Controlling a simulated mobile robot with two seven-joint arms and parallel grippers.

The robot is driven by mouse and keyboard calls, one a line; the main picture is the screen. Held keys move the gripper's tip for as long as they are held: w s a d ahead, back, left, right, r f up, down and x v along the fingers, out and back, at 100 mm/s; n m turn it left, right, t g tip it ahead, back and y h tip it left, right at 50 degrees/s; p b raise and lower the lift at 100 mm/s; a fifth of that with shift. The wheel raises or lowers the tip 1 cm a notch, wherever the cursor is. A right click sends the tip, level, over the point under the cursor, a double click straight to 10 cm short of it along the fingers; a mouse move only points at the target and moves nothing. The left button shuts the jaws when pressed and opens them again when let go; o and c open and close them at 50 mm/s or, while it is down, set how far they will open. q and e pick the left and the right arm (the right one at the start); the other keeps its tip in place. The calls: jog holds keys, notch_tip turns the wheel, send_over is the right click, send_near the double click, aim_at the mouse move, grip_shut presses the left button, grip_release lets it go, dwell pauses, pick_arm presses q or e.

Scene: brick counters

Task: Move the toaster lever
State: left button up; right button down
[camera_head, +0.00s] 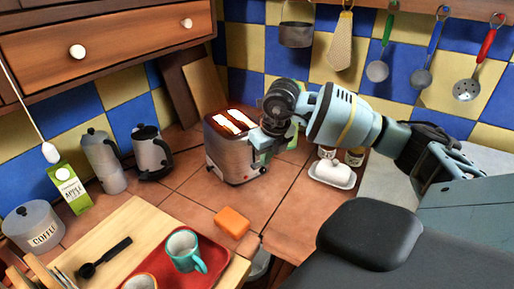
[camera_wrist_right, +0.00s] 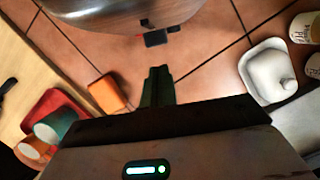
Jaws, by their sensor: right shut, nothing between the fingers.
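The silver toaster (camera_head: 225,163) stands on the tiled counter with two pale slices in its slots. In the wrist view its rounded metal body (camera_wrist_right: 110,12) fills the top edge. A small dark lever (camera_wrist_right: 155,39) sticks out from its end, with a touch of red beside it. My right gripper (camera_head: 262,150) is beside the toaster's right end and hides part of it, so the lever is not clear in the head view. Its fingers (camera_wrist_right: 158,72) are shut and empty, pointing at the lever with a small gap between. My left gripper is not in view.
An orange sponge (camera_head: 232,222) lies in front of the toaster. A white butter dish (camera_head: 332,174) and small jars stand to the right. A red tray (camera_head: 205,256) with mugs sits on a wooden board at front left. Utensils hang on the back wall.

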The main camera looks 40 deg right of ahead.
jog(key=v, duration=0.7)
jog(key=shift+f, duration=0.1)
dwell(0.5)
